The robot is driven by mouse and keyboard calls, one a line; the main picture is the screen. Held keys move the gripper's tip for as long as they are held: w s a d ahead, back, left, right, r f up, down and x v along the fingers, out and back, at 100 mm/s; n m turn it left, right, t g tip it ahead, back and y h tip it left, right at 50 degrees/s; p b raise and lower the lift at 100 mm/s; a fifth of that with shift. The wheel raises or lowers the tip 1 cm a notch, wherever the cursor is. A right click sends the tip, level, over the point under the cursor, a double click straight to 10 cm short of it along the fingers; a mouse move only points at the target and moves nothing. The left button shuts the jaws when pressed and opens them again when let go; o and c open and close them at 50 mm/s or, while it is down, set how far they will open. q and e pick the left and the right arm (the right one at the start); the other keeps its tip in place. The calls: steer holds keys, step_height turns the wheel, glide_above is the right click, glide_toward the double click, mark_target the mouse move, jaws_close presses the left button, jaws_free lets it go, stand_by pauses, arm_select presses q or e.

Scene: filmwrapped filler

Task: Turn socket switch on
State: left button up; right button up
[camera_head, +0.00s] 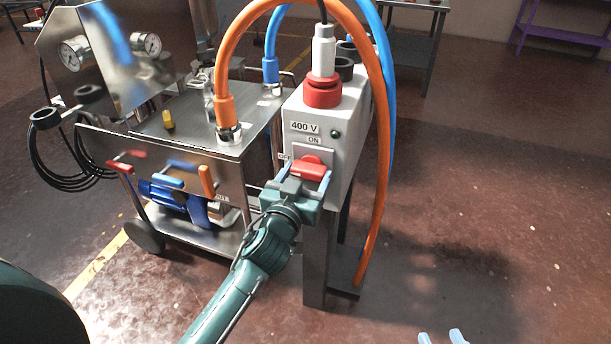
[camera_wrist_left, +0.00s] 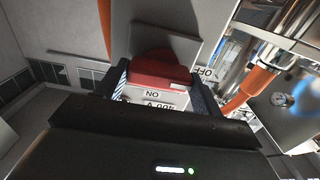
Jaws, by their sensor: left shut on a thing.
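The socket box (camera_head: 345,130) is a grey-white box on a dark post, with "400 V", "ON" and "OFF" labels and a small green indicator. Its red switch (camera_head: 312,165) sits low on the front face, below "ON" and right of "OFF". My left gripper (camera_head: 306,173) is at that face, shut on the red switch, with a finger at each side. In the left wrist view the red switch (camera_wrist_left: 158,72) lies between the two fingers. The gripper partly hides the switch, and its exact angle is hard to tell. My right gripper (camera_head: 440,337) shows only two separated fingertips at the bottom edge.
A red plug (camera_head: 322,92) with a white connector stands on top of the box. An orange hose (camera_head: 379,200) loops beside it, with a blue hose behind. A steel cart (camera_head: 180,135) with gauges and valves stands at left. The floor on the right is clear.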

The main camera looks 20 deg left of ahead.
arm_select(q)
steer(key=shift+m, duration=0.4)
arm_select(e)
steer(key=shift+r, duration=0.3)
arm_select(q)
steer(key=m+p, duration=0.2)
steer(key=m, duration=0.1)
steer(key=shift+r+m, duration=0.15)
steer(key=shift+m, duration=0.15)
steer(key=m+p, duration=0.1)
steer(key=m, duration=0.2)
steer(key=shift+m, duration=0.4)
steer(key=m+p, duration=0.1)
steer(key=m, duration=0.3)
steer(key=shift+m, duration=0.3)
steer(key=m, duration=0.4)
steer(key=shift+p, duration=0.4)
steer(key=shift+m, duration=0.4)
arm_select(e)
steer(key=r, duration=0.1)
steer(key=d+r+m, duration=0.1)
steer(key=r, duration=0.1)
steer(key=s+d+r+m+t, duration=0.1)
steer(key=r, duration=0.1)
steer(key=shift+h, duration=0.3)
arm_select(q)
steer(key=shift+m, duration=0.3)
arm_select(e)
steer(key=shift+s, duration=0.1)
